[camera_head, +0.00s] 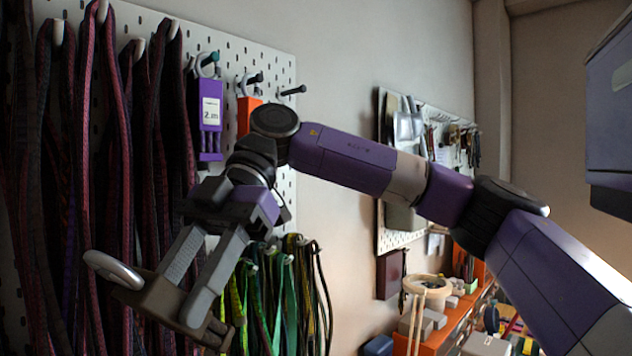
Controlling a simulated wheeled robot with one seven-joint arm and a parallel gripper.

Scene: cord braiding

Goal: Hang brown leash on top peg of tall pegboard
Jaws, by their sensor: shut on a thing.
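The tall white pegboard (227,45) fills the left side, seen at a slant. Dark reddish-brown leashes (88,130) hang in long loops from its pale pegs (98,10) at upper left. I cannot tell which of them is the brown leash. My gripper (172,302) is at lower left, in front of the hanging leashes and well below those pegs.
A purple holder (208,115) and an orange one (248,112) hang on the board. Green and yellow straps (285,285) hang lower, close right of my gripper. A second pegboard (390,240) and an orange shelf (435,335) stand farther right. The wall between is bare.

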